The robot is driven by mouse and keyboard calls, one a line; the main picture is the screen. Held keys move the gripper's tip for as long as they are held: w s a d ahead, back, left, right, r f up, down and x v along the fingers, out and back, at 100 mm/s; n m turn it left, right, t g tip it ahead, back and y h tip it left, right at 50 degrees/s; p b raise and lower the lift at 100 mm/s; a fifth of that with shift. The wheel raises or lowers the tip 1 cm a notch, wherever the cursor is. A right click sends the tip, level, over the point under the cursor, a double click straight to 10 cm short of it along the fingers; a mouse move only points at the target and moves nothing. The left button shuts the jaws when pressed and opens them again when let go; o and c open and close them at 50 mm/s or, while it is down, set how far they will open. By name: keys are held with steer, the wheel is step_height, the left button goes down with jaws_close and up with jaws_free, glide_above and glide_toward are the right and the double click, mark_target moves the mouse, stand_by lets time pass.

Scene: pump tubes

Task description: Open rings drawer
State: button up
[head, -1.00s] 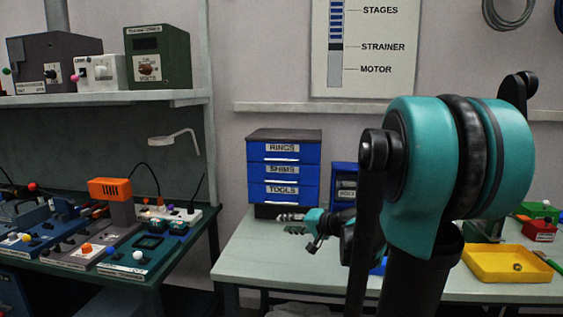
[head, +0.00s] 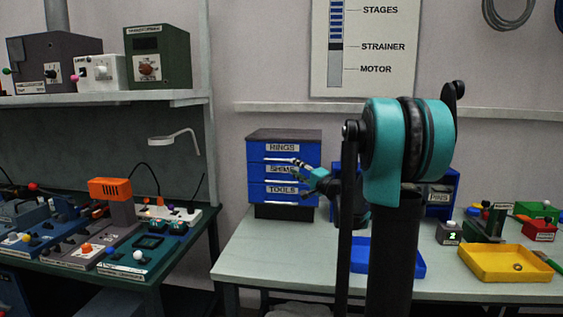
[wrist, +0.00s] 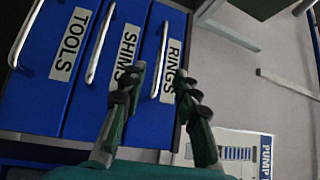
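A blue drawer cabinet stands on the bench with a RINGS drawer (head: 270,148) on top, SHIMS (head: 262,170) below it and TOOLS at the bottom. All three look shut. The RINGS drawer's silver bar handle (wrist: 160,60) shows clearly in the wrist view, where the cabinet appears turned sideways. My gripper (head: 300,166) is in front of the right side of the cabinet. In the wrist view my gripper (wrist: 159,80) is open and empty. The RINGS handle appears between its fingers in the picture; whether they touch it I cannot tell.
A blue bin (head: 408,258) and a yellow tray (head: 505,264) lie on the bench, right of the cabinet. A PINS box (head: 440,198) stands behind my arm. The bench front below the cabinet is clear. A side table with devices (head: 140,255) is at left.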

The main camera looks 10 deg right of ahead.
mark_target(281, 160)
steer(key=x, duration=0.9)
steer(key=shift+w+a, duration=0.1)
jaws_close()
